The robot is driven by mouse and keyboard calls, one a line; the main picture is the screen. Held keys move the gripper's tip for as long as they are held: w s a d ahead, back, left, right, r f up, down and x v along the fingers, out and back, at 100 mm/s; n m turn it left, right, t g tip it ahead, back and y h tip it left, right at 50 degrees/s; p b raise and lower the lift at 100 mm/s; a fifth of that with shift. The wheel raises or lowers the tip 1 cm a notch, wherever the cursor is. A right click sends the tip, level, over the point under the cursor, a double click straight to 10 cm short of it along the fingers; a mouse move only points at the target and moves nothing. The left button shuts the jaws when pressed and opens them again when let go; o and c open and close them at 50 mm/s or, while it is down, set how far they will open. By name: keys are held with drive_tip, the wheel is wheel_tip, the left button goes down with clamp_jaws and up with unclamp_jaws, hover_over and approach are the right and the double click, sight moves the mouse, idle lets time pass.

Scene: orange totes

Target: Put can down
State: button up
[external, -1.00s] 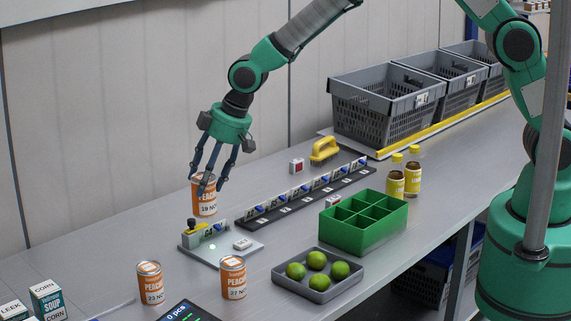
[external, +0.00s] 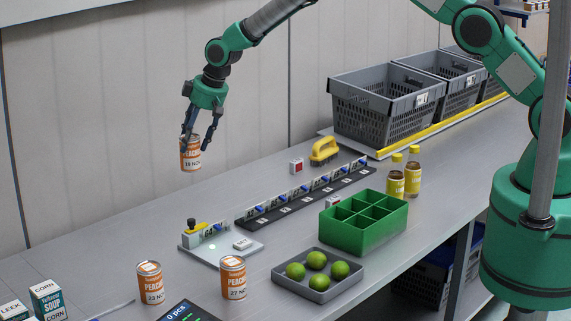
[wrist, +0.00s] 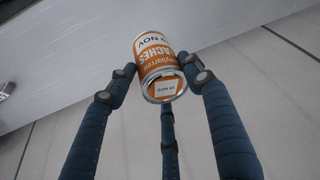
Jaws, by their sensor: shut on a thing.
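An orange-and-white peach can (external: 190,155) is held in the air by my gripper (external: 199,140) at the back left, in front of the wall panels. My fingers are shut around the can. In the wrist view the can (wrist: 156,62) sits between the dark blue fingers (wrist: 163,85), with its label text upside down. Two similar peach cans stand upright on the bench, one at the front left (external: 150,284) and one to its right (external: 233,278).
A small grey fixture with a lit spot (external: 225,247) is on the bench below the held can. A green divided box (external: 365,236), a grey tray of limes (external: 318,290) and a dark strip of tags (external: 305,195) lie to the right. The back-left bench is clear.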

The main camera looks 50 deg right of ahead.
drive_tip(key=w+d+f, duration=0.3)
drive_tip(key=f, duration=0.2)
drive_tip(key=shift+p, duration=0.35)
drive_tip(key=shift+d+f, duration=0.1)
drive_tip(key=shift+f+p, duration=0.4)
drive_tip(key=shift+f, duration=2.5)
drive_tip(key=shift+f, duration=0.1)
drive_tip(key=shift+f+p, duration=0.35)
drive_tip(key=shift+f, duration=1.65)
drive_tip(key=shift+f, duration=0.1)
